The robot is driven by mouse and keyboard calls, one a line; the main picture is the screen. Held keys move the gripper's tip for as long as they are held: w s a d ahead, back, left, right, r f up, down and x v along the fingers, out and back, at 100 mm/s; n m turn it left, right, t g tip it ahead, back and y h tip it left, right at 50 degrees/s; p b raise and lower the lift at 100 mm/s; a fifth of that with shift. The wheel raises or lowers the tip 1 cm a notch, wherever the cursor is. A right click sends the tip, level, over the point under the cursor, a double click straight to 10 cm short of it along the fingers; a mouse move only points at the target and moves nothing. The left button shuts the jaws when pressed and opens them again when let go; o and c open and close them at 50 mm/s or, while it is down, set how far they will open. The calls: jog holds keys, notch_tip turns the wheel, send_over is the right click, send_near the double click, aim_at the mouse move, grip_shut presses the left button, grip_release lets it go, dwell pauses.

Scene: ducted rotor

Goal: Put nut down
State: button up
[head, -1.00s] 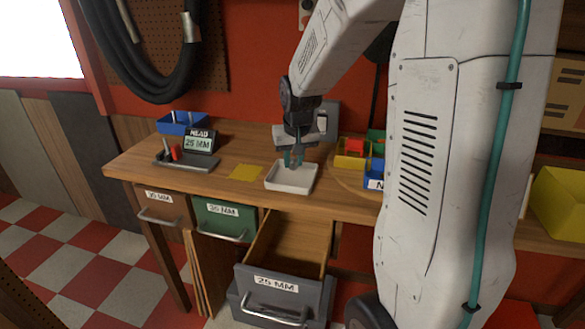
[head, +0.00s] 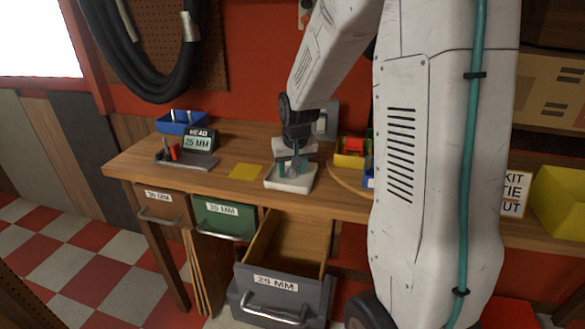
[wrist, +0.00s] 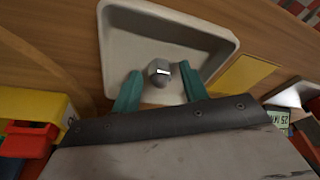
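A small grey hex nut (wrist: 159,72) is in the white tray (wrist: 215,40), seen in the wrist view between my fingertips. My gripper (wrist: 160,85) is open, with its two teal fingers spread and a visible gap on each side of the nut. In the head view, my gripper (head: 292,168) points down into the white tray (head: 289,187) on the wooden bench. The nut is hard to make out in the head view.
A yellow mat (head: 245,172) lies left of the tray. Further left are a stand with a 25 MM display (head: 199,143) and a blue bin (head: 183,122). Colored bins (head: 349,160) stand to the right. An open grey 25 MM drawer (head: 280,290) juts out below the bench.

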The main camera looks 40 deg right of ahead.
jog(key=v, duration=1.2)
jog(key=s+a+n, duration=0.1)
jog(key=s+a, duration=0.4)
jog(key=s, duration=0.3)
jog(key=s+a+r+n+g, duration=0.1)
jog(key=s+a+n, duration=0.1)
jog(key=s+a, duration=0.3)
jog(key=s+a+r+n+y, duration=0.1)
jog(key=s+a, duration=0.4)
jog(key=s, duration=0.7)
jog(key=shift+a+g, duration=0.35)
jog(key=shift+g, duration=0.05)
